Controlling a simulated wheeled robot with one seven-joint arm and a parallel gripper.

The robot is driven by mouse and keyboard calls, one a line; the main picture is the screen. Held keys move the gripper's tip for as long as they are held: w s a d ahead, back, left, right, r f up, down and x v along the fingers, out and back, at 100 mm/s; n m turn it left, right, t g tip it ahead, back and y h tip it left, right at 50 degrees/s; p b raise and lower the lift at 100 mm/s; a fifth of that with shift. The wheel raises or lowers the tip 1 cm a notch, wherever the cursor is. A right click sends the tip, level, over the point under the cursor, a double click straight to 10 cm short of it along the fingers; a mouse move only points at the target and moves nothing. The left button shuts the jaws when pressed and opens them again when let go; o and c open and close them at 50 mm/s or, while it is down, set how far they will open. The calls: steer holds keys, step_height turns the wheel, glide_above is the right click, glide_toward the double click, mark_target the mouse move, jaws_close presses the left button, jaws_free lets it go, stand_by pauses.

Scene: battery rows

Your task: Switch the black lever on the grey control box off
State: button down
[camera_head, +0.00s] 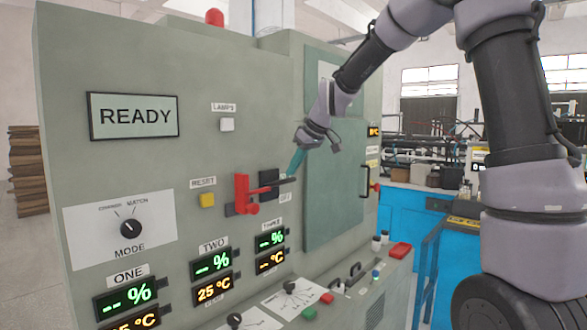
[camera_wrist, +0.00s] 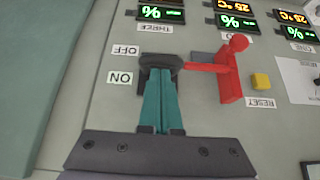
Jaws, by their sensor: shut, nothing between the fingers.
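The grey control box (camera_head: 75,110) fills the left and middle of the head view. Its black lever (camera_head: 281,183) sits on the front panel, right of a red lever, with an OFF label (camera_head: 285,197) below it. In the wrist view, which is upside down, the black lever (camera_wrist: 160,62) lies beside the OFF label (camera_wrist: 125,50) and the ON label (camera_wrist: 119,77). My gripper (camera_head: 297,161) is shut and empty, coming from above. In the wrist view its teal fingertips (camera_wrist: 159,76) are right at the lever and hide part of it. I cannot tell whether they touch.
The red lever (camera_head: 245,195) stands close beside the black one; it also shows in the wrist view (camera_wrist: 229,72). A yellow RESET button (camera_head: 207,200) is farther left. Digital displays (camera_head: 212,263) sit below. A green door panel (camera_head: 333,190) is to the right.

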steer(key=shift+s+d+f, duration=0.2)
steer(key=shift+f, duration=0.3)
stand_by(0.4)
step_height(320, 180, down, 7)
steer(key=s+d, duration=0.1)
stand_by(0.8)
steer(key=shift+d, duration=0.1)
stand_by(0.4)
steer(key=s+d+r, duration=0.6)
steer(key=s+d, duration=0.2)
steer(key=shift+r, duration=0.15)
